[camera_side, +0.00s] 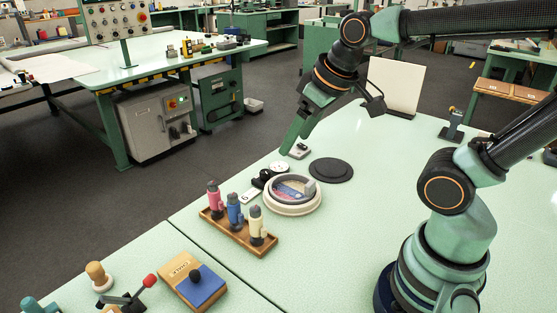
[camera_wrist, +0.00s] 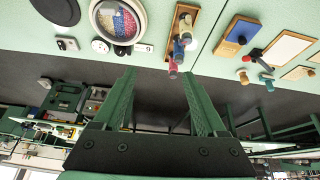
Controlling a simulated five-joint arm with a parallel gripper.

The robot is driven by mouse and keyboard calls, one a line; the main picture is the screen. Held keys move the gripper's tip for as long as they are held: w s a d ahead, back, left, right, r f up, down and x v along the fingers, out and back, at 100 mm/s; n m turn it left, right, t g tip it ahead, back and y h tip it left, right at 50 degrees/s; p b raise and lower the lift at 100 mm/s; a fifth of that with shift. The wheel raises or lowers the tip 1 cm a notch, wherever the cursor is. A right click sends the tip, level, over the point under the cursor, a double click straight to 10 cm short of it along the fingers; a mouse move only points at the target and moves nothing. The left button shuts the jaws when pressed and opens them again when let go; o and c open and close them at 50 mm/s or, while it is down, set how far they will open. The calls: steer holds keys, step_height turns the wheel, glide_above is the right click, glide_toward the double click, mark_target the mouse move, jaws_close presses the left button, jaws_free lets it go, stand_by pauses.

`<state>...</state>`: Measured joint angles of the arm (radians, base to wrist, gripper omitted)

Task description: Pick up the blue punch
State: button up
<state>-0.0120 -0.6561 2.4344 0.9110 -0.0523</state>
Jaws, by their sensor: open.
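The blue punch (camera_side: 235,210) stands upright in the middle of a wooden rack (camera_side: 247,240), between a pink punch (camera_side: 214,195) and a cream punch (camera_side: 256,222). In the wrist view the blue punch (camera_wrist: 179,50) shows between the pink punch (camera_wrist: 173,68) and the yellowish one (camera_wrist: 185,30), partly overlapped by the pink one. My gripper (camera_side: 296,143) is above the far part of the table, behind and to the right of the rack, apart from it. In the wrist view my gripper (camera_wrist: 159,73) has its two fingers spread with nothing between them.
A round dish (camera_side: 292,207) with coloured contents sits right of the rack, with a black disc (camera_side: 331,170) behind it. Small dark and white items lie beside the dish. A wooden block with a blue pad (camera_side: 204,288) is at the front left. The table's right area is mostly bare.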

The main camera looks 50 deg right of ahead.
steer(key=w+a+f+n+g, duration=0.3)
steer(key=w+n, duration=0.1)
steer(key=w, duration=0.4)
steer(key=n+g, duration=0.2)
steer(key=n, duration=0.2)
glide_toward(234, 213)
steer(key=shift+w+d+r, duration=0.4)
steer(key=shift+w+d, duration=0.25)
steer(key=shift+d, duration=0.05)
steer(key=shift+w+f, duration=0.1)
steer(key=shift+f, duration=0.2)
steer(key=f, duration=1.2)
steer(key=shift+a, duration=0.2)
steer(key=shift+r, duration=0.1)
jaws_close()
